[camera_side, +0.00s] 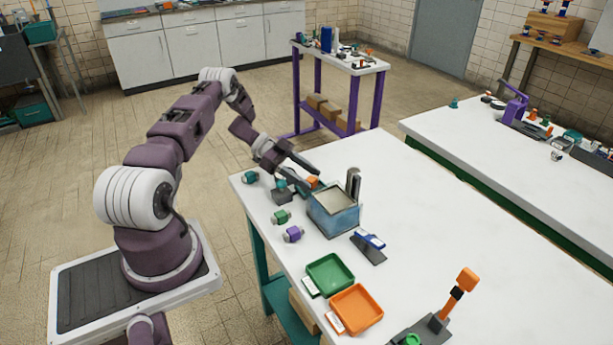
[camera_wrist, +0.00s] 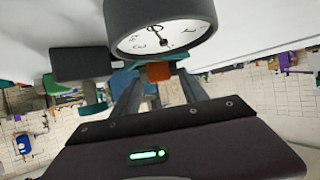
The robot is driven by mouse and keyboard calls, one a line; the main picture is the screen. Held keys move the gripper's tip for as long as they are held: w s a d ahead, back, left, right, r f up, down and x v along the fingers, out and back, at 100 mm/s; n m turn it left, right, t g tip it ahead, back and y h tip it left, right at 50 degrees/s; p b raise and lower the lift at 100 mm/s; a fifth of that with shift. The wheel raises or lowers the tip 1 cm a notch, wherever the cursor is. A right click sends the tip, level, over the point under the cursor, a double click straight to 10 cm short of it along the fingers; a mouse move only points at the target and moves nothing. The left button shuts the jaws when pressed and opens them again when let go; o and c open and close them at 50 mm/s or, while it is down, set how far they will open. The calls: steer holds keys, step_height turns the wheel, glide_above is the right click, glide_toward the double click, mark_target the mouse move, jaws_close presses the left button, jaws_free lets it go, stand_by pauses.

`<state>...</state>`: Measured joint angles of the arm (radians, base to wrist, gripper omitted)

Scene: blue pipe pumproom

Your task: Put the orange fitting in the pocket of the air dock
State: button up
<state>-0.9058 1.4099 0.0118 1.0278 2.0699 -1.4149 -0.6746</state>
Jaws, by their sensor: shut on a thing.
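My gripper (camera_side: 309,172) is over the left end of the white table, its fingers low among the small things there. It is shut on the orange fitting (camera_side: 313,182); in the wrist view the orange fitting (camera_wrist: 159,71) shows between the fingertips (camera_wrist: 157,82), partly covered by a round dial gauge (camera_wrist: 160,36). A dark block (camera_side: 282,197) with a teal part stands just left of the gripper and may be the air dock. I cannot make out its pocket, nor whether the fitting touches it.
A blue open box (camera_side: 335,215) and a metal cylinder (camera_side: 353,183) stand close right of the gripper. Teal (camera_side: 250,177), green (camera_side: 281,216) and purple (camera_side: 293,234) fittings lie nearby. Green (camera_side: 330,274) and orange (camera_side: 356,308) trays are in front.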

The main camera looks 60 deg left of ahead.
steer(key=o, duration=1.2)
steer(key=shift+f, duration=0.1)
